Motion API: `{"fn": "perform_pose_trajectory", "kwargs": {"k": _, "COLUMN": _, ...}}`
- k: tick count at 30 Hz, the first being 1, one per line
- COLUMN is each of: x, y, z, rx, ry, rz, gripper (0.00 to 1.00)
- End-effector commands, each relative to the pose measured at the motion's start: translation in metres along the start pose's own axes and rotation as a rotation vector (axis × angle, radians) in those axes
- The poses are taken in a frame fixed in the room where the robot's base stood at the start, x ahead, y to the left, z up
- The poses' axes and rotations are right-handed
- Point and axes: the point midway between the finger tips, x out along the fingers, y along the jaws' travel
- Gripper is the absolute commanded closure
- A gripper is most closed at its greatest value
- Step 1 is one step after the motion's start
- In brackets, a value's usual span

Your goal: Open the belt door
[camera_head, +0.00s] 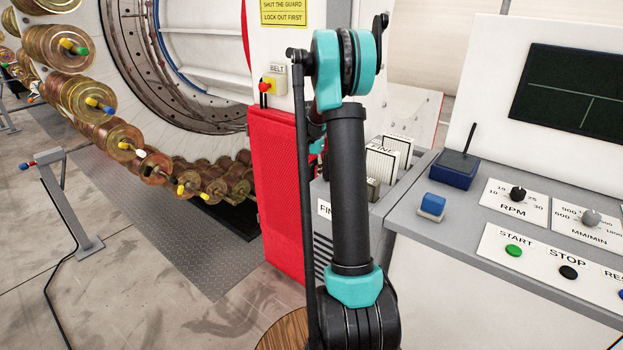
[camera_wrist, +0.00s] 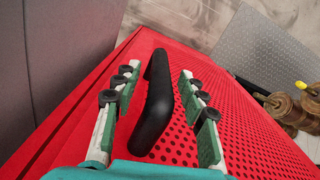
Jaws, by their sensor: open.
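The belt door is a red perforated panel (camera_head: 280,190) on the machine's side, under a BELT label (camera_head: 278,69). It fills much of the wrist view as a red surface (camera_wrist: 256,143) with rows of holes. A black bar handle (camera_wrist: 153,110) stands on it. My gripper (camera_wrist: 158,85) is open, with green-padded fingers on either side of the handle, apart from it in the picture. The door looks shut against the machine.
A red and yellow switch (camera_head: 267,86) sits above the door. A console (camera_head: 430,225) with buttons and a screen stands on the right. Brass spools (camera_head: 118,135) line the carousel at left. A wooden round top (camera_head: 284,330) shows at the bottom. The floor (camera_head: 130,265) ahead of the door is mostly clear.

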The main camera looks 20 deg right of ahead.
Motion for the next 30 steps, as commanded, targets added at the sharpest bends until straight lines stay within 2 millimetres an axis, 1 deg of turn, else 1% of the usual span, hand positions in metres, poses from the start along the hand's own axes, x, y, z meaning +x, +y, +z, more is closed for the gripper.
{"fn": "perform_pose_trajectory", "kwargs": {"k": 1, "x": 0.006, "y": 0.0, "z": 0.0, "rx": 0.0, "ry": 0.0, "rz": 0.0, "gripper": 0.58}}
{"fn": "perform_pose_trajectory", "kwargs": {"k": 5, "x": 0.014, "y": 0.0, "z": 0.0, "rx": 0.0, "ry": 0.0, "rz": 0.0, "gripper": 0.58}}
{"fn": "perform_pose_trajectory", "kwargs": {"k": 14, "x": 0.016, "y": 0.0, "z": 0.0, "rx": 0.0, "ry": 0.0, "rz": 0.0, "gripper": 0.58}}
{"fn": "perform_pose_trajectory", "kwargs": {"k": 17, "x": 0.016, "y": 0.0, "z": 0.0, "rx": 0.0, "ry": 0.0, "rz": 0.0, "gripper": 0.68}}
{"fn": "perform_pose_trajectory", "kwargs": {"k": 24, "x": 0.015, "y": 0.0, "z": 0.0, "rx": 0.0, "ry": 0.0, "rz": 0.0, "gripper": 0.98}}
{"fn": "perform_pose_trajectory", "kwargs": {"k": 25, "x": 0.015, "y": 0.0, "z": 0.0, "rx": 0.0, "ry": 0.0, "rz": 0.0, "gripper": 1.0}}
{"fn": "perform_pose_trajectory", "kwargs": {"k": 30, "x": 0.015, "y": 0.0, "z": 0.0, "rx": 0.0, "ry": 0.0, "rz": 0.0, "gripper": 1.0}}
